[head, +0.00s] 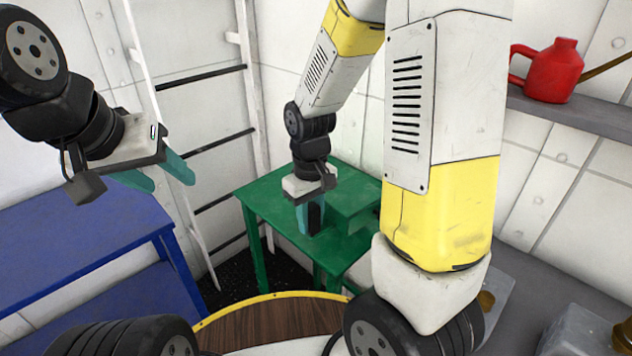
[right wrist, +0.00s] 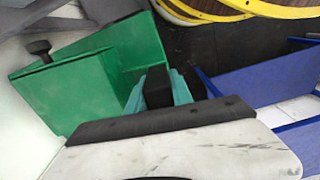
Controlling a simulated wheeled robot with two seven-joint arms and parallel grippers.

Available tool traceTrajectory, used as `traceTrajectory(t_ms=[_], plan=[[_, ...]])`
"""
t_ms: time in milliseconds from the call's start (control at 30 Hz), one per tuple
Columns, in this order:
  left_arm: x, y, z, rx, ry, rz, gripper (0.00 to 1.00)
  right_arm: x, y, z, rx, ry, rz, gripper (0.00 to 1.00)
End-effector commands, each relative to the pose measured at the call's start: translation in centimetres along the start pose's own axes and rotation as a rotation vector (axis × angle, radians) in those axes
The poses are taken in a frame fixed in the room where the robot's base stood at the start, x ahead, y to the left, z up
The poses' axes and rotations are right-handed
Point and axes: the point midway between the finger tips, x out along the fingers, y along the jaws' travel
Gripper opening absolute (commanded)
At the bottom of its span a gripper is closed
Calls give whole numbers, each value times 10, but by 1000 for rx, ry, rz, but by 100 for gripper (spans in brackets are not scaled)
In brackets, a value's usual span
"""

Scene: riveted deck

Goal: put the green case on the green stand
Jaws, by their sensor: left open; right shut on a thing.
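I cannot tell whether this piece touches the stand. My left gripper (head: 160,177) is open and empty, at the left above the blue table.
A blue table (head: 70,240) stands at the left. A white ladder (head: 200,150) leans behind. A red watering can (head: 553,72) is on a grey shelf (head: 590,118) at the right. My right arm hides part of the stand's right side.

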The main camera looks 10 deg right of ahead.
Motion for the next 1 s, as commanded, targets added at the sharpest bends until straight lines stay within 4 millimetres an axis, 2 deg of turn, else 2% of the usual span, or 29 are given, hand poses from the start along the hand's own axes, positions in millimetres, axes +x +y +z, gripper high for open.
traceTrajectory(t_ms=[100, 233, 367, 733, 833, 1000], plan=[[0, 0, 0, 0, 0, 0, 53, -1, -12, 11, -75, 4, 5, 0], [0, 0, 0, 0, 0, 0, 53, 0, -14, 5, -106, 5, 8, 0], [0, 0, 0, 0, 0, 0, 53, 3, -11, -20, -105, 4, 8, 0], [0, 0, 0, 0, 0, 0, 53, 10, 3, -109, -103, 6, 8, 0], [0, 0, 0, 0, 0, 0, 53, 12, 5, -124, -103, 6, 8, 0], [0, 0, 0, 0, 0, 0, 53, 12, 7, -135, -102, 5, 8, 0]])
